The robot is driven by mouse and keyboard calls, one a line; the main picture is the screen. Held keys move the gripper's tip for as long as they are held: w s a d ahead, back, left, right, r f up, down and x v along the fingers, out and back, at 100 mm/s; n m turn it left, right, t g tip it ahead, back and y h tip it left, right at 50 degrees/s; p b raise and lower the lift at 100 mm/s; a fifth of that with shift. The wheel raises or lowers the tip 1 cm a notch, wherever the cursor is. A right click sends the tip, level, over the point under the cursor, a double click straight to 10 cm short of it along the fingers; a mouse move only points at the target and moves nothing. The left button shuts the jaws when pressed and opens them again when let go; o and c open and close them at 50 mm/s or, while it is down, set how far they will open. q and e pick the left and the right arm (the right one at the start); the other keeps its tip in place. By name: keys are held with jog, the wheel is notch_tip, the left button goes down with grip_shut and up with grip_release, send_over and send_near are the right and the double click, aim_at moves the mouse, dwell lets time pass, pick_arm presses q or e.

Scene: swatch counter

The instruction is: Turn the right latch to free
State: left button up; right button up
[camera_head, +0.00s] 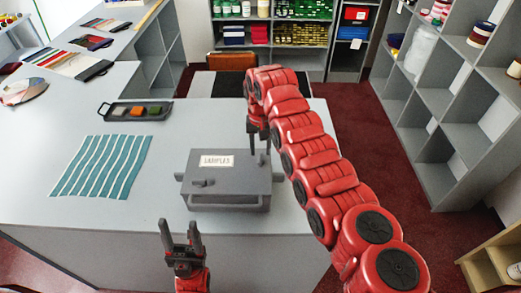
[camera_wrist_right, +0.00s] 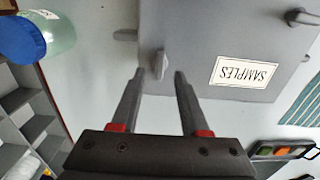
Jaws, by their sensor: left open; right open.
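A grey box (camera_head: 236,186) with a "SAMPLES" label (camera_head: 217,160) stands on the counter. Its right latch (camera_head: 262,159) is a small grey knob on the lid, also seen in the right wrist view (camera_wrist_right: 160,64). A left latch (camera_head: 203,183) sits nearer the front and shows in the wrist view (camera_wrist_right: 301,17). My right gripper (camera_head: 259,152) is open, pointing down over the right latch. In the wrist view the latch lies between and just beyond its fingertips (camera_wrist_right: 159,74); contact cannot be told. My left gripper (camera_head: 178,225) is open and empty before the counter's front edge.
A dark tray (camera_head: 113,110) with coloured pieces and a striped teal swatch sheet (camera_head: 101,167) lie left of the box. Shelves (camera_head: 437,103) stand at the right. A blue-capped jar (camera_wrist_right: 62,35) shows in the wrist view. The counter left of the box has free room.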

aim_at(261, 158)
jog(key=shift+f+p, duration=0.4)
jog(key=shift+f, duration=1.25)
jog(key=shift+c, duration=0.2)
grip_shut()
